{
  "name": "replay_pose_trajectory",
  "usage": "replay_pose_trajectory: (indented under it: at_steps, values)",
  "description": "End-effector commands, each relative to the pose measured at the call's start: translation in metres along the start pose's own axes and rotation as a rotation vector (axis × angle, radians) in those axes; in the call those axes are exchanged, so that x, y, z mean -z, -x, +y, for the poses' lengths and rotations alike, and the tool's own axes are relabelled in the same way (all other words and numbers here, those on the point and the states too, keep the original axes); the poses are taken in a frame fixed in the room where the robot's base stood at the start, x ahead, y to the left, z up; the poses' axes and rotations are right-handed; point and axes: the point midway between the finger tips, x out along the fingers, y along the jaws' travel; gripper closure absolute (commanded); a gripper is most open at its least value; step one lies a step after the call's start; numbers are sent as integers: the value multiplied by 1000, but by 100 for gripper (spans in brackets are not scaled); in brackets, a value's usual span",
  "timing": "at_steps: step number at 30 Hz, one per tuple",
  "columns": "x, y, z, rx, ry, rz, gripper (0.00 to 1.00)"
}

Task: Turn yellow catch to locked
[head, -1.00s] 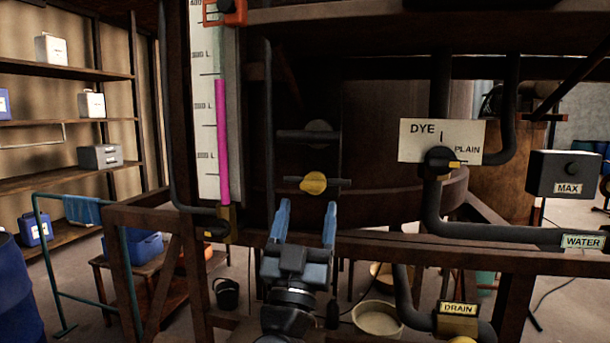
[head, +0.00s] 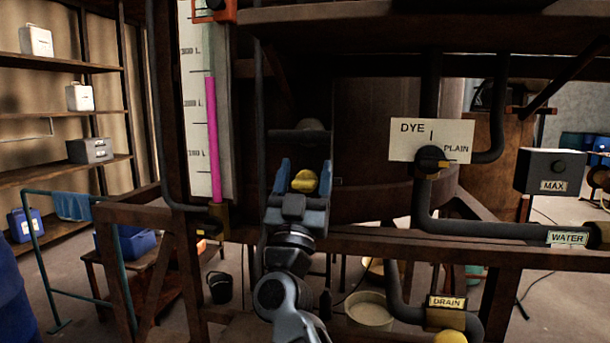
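The yellow catch (head: 304,181) is a small rounded knob on the front of the dark vat (head: 370,150). My gripper (head: 304,172) has its two blue fingers spread, one on each side of the catch. The fingers look apart from the knob, though I cannot tell how deep they reach around it. No locked or unlocked marking shows near the catch.
A wooden rail (head: 400,246) runs below the catch. A white gauge (head: 208,120) with a pink column stands to the left. A DYE/PLAIN plate (head: 430,140) with a black knob, pipes and a MAX box (head: 551,171) are to the right.

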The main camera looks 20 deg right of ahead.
Motion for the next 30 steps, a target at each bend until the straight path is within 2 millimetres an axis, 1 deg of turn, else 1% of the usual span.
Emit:
replay_pose_trajectory:
  at_steps: [1,2,12,15,23,30]
  values:
    - [0,0,0,0,0,0,37]
    - [0,0,0,0,0,0,40]
    - [0,0,0,0,0,0,73]
    - [0,0,0,0,0,0,81]
    - [0,1,0,-20,-21,0,81]
    - [-1,2,1,-109,-111,-1,81]
